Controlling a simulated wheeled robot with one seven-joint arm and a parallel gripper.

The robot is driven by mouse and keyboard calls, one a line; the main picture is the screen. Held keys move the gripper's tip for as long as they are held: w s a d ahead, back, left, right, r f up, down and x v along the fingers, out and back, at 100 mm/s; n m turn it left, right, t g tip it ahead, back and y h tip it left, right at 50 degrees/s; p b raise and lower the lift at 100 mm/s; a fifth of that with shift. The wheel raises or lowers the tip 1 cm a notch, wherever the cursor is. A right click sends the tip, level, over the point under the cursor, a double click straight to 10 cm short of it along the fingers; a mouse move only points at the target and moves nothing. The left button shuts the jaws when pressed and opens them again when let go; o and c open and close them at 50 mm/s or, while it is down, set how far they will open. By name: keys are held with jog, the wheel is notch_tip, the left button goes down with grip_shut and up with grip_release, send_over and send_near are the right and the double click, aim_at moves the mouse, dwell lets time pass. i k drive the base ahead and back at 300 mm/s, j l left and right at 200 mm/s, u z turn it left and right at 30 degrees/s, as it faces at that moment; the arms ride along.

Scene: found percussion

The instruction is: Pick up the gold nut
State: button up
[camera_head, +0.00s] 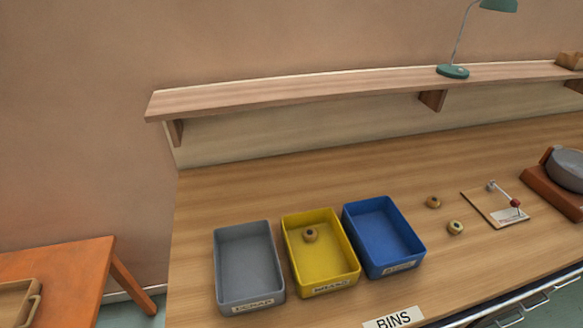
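Three small gold-brown ring-shaped nuts show in the head view. One nut (310,235) is inside the yellow bin (348,278), towards its back. A second nut (433,202) lies on the bench to the right of the blue bin. A third nut (455,228) lies on the bench a little nearer, with a paler, yellower face. I cannot tell for sure which is the gold nut. My gripper is not in view.
A grey bin (247,301) and a blue bin (405,264) flank the yellow one. A small board (483,207) with a lever and a grey round object (566,170) stand to the right. A shelf (300,96) with a green lamp (453,71) overhangs the back.

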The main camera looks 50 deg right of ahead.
aim_at(454, 227)
jog(key=z, duration=1.65)
